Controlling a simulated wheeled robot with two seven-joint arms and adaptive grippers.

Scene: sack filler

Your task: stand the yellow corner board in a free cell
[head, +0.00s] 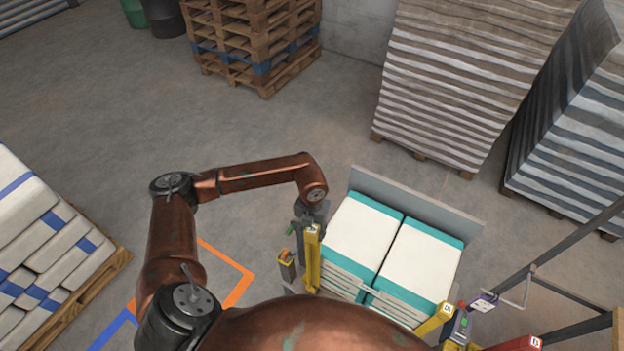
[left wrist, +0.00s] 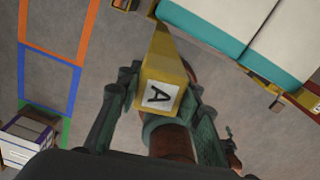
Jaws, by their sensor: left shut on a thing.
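The yellow corner board (head: 313,262) is upright beside the left edge of the sack stack in the head view. My left gripper (head: 310,214) is shut on its upper end. In the left wrist view, the board (left wrist: 170,57) runs away between the fingers of my left gripper (left wrist: 162,100), with a white label "A" on its near end. Its lower end is hard to see, so I cannot tell whether it touches anything. Orange (head: 246,285) and blue (head: 115,330) outlines lie on the floor at left. My right gripper is not in view.
White and teal sacks (head: 365,235) stand right of the board, before a grey panel (head: 415,203). A short yellow and dark post (head: 287,265) is close by on the left. Labelled yellow and red parts (head: 520,343) crowd the lower right.

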